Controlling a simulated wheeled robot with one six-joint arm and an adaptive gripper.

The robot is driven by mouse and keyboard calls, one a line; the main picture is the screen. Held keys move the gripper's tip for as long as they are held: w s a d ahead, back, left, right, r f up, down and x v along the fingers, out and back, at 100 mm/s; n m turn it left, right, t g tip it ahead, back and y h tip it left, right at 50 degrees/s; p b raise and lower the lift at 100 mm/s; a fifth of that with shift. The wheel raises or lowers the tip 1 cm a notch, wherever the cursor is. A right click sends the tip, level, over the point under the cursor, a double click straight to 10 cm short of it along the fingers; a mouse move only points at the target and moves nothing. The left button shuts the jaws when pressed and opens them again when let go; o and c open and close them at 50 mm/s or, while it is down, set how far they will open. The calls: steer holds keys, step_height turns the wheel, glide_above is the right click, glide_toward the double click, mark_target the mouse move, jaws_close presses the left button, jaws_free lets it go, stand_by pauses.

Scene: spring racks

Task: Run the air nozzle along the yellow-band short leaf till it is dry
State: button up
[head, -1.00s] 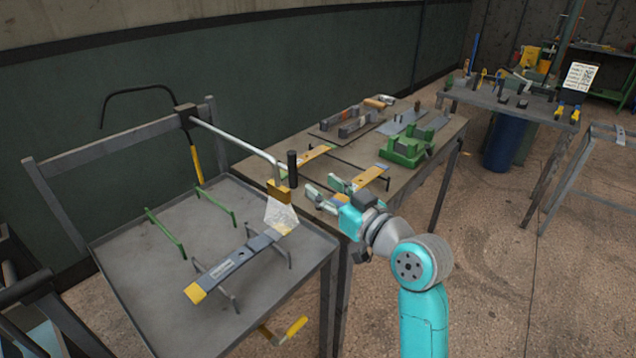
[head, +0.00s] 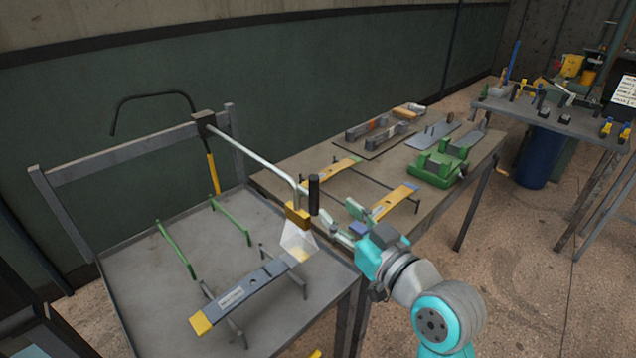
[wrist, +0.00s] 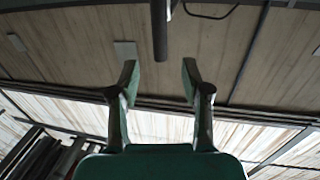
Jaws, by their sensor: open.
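The yellow-band short leaf (head: 240,296) is a dark grey bar with a yellow near end, resting on two small stands on the left table. The air nozzle (head: 298,214) is a brass-coloured block on the end of a silver swing arm. A pale, see-through cone fans down from it over the leaf's far right end. An upright black handle (head: 314,194) stands beside the nozzle. My gripper (head: 328,210) is open and empty, its fingers close to the handle. In the wrist view a dark upright bar (wrist: 159,30), apparently the handle, shows centred between and beyond the fingertips (wrist: 159,72). Contact cannot be told.
Two green stands (head: 230,222) on the grey table (head: 130,290) are empty. The bench behind holds two yellow-marked leaves (head: 396,202), a green fixture (head: 438,165) and several tools. Another bench (head: 560,120) stands at the back right.

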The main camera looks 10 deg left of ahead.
mark_target(317, 192)
steer(key=x, duration=0.9)
steer(key=shift+w+a, duration=0.1)
steer(key=shift+w, duration=0.1)
jaws_close()
